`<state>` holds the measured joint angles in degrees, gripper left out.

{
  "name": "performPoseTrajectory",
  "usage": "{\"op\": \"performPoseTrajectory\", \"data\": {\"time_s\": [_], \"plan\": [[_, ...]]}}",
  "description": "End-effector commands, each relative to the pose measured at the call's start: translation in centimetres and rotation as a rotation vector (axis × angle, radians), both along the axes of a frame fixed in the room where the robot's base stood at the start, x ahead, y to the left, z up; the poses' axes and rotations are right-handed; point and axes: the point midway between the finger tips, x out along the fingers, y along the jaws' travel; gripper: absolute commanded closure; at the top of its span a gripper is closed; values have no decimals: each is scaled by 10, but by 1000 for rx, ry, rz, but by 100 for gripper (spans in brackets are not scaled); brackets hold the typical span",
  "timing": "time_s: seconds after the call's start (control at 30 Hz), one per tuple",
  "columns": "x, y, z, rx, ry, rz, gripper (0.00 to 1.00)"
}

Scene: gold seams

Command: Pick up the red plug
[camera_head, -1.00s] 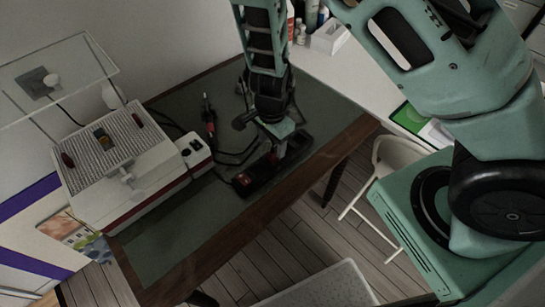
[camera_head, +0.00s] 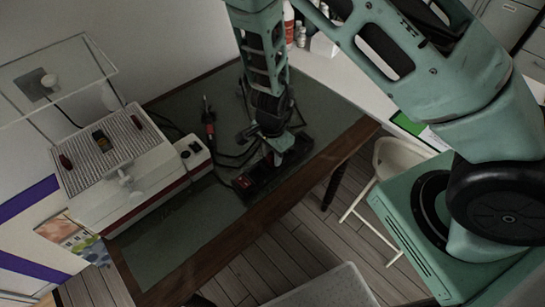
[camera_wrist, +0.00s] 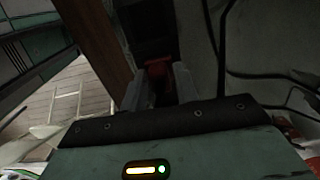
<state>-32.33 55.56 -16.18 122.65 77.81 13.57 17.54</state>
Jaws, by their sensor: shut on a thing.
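The red plug (camera_wrist: 183,79) shows in the wrist view between the fingers of my gripper (camera_wrist: 170,88). My gripper is shut on it. In the head view my gripper (camera_head: 279,152) points down over a long black holder with red parts (camera_head: 248,182) near the table's front edge. The plug cannot be made out clearly there, since my arm and gripper cover it. I cannot tell whether the plug is clear of the holder.
A red-handled tool (camera_head: 209,127) and black cables lie on the dark green table mat (camera_head: 165,240). A white machine with a ribbed top (camera_head: 105,155) stands on the left. A white chair (camera_head: 390,165) stands right of the table. Bottles (camera_head: 289,25) are at the back.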

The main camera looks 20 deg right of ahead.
Motion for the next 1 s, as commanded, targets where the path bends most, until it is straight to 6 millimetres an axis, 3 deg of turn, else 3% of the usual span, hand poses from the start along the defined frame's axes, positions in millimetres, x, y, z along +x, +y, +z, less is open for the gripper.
{"op": "performPoseTrajectory", "data": {"time_s": [0.17, 0.6, 1.0], "plan": [[1, 1, 10, 1, -3, 1, 100], [1, 1, 88, 1, -4, 2, 100], [0, 0, 116, 0, -1, -1, 100]]}}
